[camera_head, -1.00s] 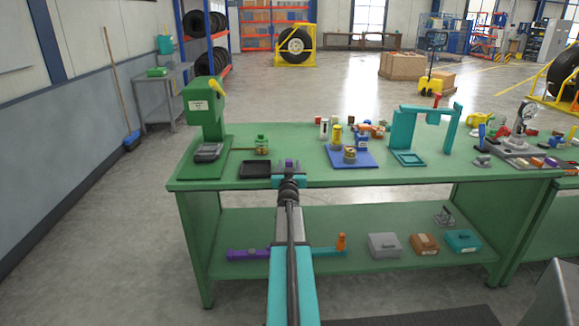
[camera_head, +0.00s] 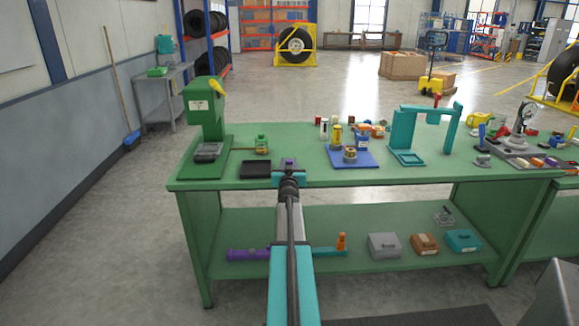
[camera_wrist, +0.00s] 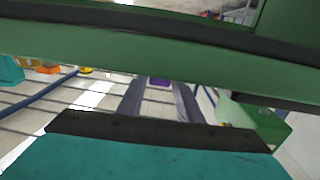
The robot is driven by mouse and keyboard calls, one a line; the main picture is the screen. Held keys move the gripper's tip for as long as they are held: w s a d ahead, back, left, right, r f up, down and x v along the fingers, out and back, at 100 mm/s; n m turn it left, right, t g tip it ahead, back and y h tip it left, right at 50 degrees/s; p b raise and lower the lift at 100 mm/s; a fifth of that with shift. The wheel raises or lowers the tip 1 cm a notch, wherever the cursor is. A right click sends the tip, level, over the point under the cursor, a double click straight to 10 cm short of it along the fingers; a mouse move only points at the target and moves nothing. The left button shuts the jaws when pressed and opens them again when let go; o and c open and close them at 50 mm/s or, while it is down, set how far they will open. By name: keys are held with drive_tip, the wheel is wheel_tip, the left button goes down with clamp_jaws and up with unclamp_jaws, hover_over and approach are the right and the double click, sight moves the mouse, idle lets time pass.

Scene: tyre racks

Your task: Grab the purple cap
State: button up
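The purple cap (camera_head: 288,161) shows as a small purple patch at the front edge of the green workbench, right of the black tray. My gripper (camera_head: 288,169) is at the bench's front edge, directly in front of the cap and partly hiding it. In the wrist view, two grey fingers of my gripper (camera_wrist: 159,94) stand apart. A purple patch of the cap (camera_wrist: 159,83) shows between their far ends, with a gap on each side. I cannot tell whether it lies between the tips or just beyond them.
The black tray (camera_head: 256,169) lies just left of my gripper. A blue mat (camera_head: 366,163) with jars lies to the right. The green bench (camera_head: 330,179) has a lower shelf holding boxes.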

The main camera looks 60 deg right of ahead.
clamp_jaws()
drive_tip(key=shift+r, duration=0.15)
drive_tip(key=shift+r+p, duration=0.75)
drive_tip(key=shift+r, duration=0.9)
drive_tip(key=s+b, duration=0.1)
drive_tip(key=b, duration=0.1)
drive_tip(key=s+a+b, duration=0.1)
drive_tip(key=s+b, duration=0.1)
drive_tip(key=shift+f, duration=0.15)
drive_tip(key=s+b, duration=0.1)
drive_tip(key=b, duration=0.2)
drive_tip(key=s+a+b, duration=0.1)
drive_tip(key=b, duration=0.1)
drive_tip(key=shift+b, duration=0.4)
drive_tip(key=s+a+r+b, duration=0.1)
drive_tip(key=s+a+b, duration=0.2)
drive_tip(key=s, duration=0.7)
drive_tip(key=shift+a+r+b, duration=0.35)
drive_tip(key=shift+r+b, duration=0.05)
drive_tip(key=shift+b, duration=0.45)
